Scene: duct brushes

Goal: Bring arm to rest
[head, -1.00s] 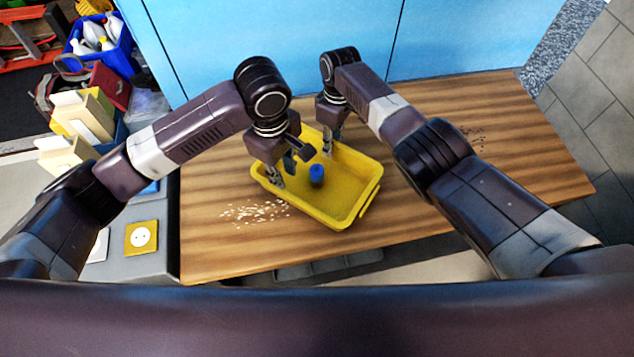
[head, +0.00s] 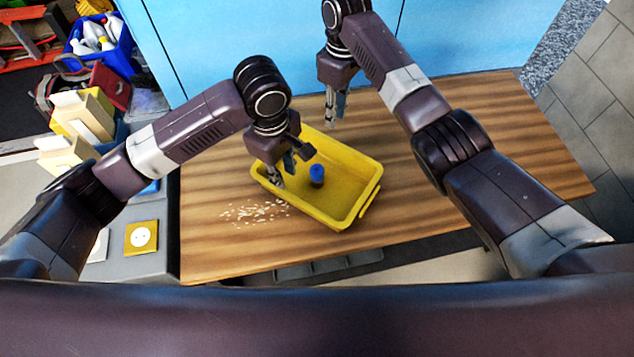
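My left gripper (head: 275,181) points down at the left corner of the yellow tray (head: 350,213), its fingertips at the rim. Its fingers overlap in this view, so I cannot tell how wide they stand. My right gripper (head: 335,115) hangs above the table behind the tray, clear of it, with nothing visible in it. Its two fingers show close side by side; their opening is unclear. A blue-topped cylindrical piece (head: 317,174) with a dark lower part stands in the tray.
The wooden table (head: 460,120) has free room to the right. Pale scraps (head: 255,211) lie left of the tray. A blue cabinet (head: 290,50) stands behind. A grey surface with a yellow socket plate (head: 142,238) and a blue crate of bottles (head: 98,42) are at left.

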